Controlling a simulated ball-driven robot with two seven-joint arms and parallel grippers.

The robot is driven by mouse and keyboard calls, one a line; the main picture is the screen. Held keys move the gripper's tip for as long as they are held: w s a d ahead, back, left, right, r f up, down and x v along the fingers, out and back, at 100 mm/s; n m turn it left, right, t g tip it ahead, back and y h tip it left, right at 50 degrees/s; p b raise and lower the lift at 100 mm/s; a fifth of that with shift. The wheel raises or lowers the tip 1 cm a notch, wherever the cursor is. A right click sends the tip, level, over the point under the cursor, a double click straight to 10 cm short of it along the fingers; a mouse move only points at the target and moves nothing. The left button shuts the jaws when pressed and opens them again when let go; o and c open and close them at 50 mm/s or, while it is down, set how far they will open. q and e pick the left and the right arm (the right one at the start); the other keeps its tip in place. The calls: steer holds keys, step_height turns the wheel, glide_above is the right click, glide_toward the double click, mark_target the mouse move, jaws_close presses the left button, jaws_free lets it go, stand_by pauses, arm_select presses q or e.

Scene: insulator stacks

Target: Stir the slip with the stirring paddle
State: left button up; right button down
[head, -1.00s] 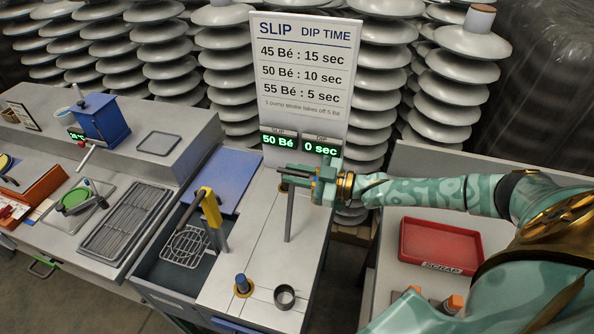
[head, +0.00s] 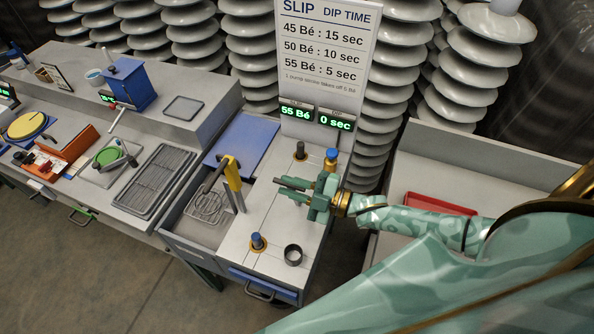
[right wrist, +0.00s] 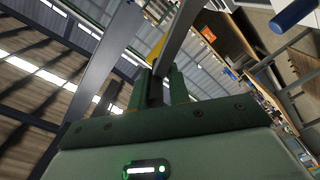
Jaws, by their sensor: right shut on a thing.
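My right gripper (head: 282,187) is shut on a slim grey bar (right wrist: 177,45), which looks like the paddle's shaft. The bar shows between the fingers in the right wrist view. In the head view the gripper is low over the pale worktop; the paddle's lower end cannot be made out there. An open basin (head: 188,232) with a wire basket (head: 207,207) lies left of the gripper; I cannot clearly tell the slip's surface. The slip display (head: 295,113) reads 55 Bé, the dip display (head: 336,122) 0 sec. My left gripper is not in view.
Another blue-topped post (head: 331,157) is behind. A red tray (head: 440,203) is partly hidden by my arm.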

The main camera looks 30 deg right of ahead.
steer(key=shift+s+a+f+n, duration=0.25)
steer(key=shift+s+a+n, duration=0.05)
steer(key=shift+s+a, duration=0.1)
steer(key=c, duration=1.5)
jaws_free()
steer(key=shift+o, duration=0.2)
steer(key=v, duration=1.6)
steer(key=shift+d, duration=0.2)
